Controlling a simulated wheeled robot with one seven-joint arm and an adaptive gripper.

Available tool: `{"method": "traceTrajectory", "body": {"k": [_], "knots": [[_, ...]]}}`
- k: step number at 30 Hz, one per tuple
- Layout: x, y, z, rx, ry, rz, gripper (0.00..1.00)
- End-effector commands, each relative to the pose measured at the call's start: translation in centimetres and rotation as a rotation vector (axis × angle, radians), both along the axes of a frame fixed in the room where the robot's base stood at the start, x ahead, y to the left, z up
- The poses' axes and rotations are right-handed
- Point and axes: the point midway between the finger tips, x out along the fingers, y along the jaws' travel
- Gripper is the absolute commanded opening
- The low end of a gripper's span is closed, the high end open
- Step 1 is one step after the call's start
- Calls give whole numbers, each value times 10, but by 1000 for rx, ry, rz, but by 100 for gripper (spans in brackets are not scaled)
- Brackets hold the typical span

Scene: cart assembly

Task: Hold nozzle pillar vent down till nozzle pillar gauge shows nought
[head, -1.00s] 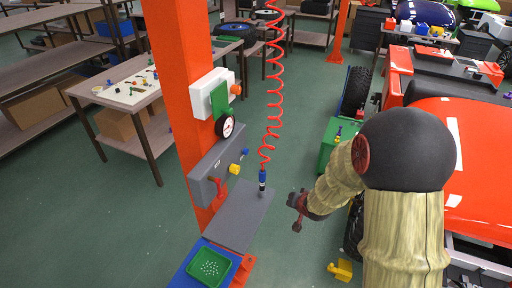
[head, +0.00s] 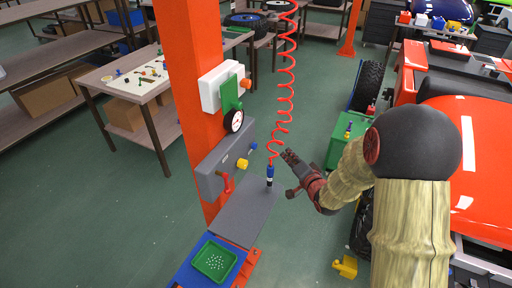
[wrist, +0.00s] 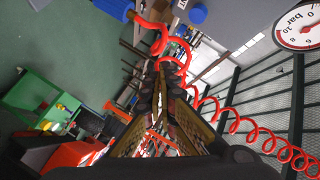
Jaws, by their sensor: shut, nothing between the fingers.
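The orange nozzle pillar (head: 188,75) stands left of my arm in the head view. Its round white gauge (head: 234,121) sits below a green plate; in the wrist view the gauge (wrist: 298,25) is at the top right, partly cut off, and I cannot read its needle surely. A grey box (head: 212,168) on the pillar carries a yellow knob (head: 242,164), a small blue knob (head: 251,150) and a red lever (head: 228,184). Which one is the vent is not clear. My gripper (head: 287,156) is shut and empty, right of the box and apart from it.
A red coiled hose (head: 285,100) hangs between pillar and gripper, with a blue nozzle (head: 269,175) at its end above a grey shelf (head: 240,216). The hose (wrist: 240,125) passes close by the fingers in the wrist view. A green tray (head: 214,260) lies below. An orange car body stands right.

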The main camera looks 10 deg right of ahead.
Motion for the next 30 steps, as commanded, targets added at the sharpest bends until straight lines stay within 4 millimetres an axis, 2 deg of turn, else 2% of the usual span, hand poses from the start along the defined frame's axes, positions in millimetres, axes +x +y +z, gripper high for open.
{"method": "traceTrajectory", "body": {"k": [5,21,30], "knots": [[5,7,0,0,1,1,0],[43,60,-1,-2,-1,2,0],[52,71,0,-1,0,0,0]]}}
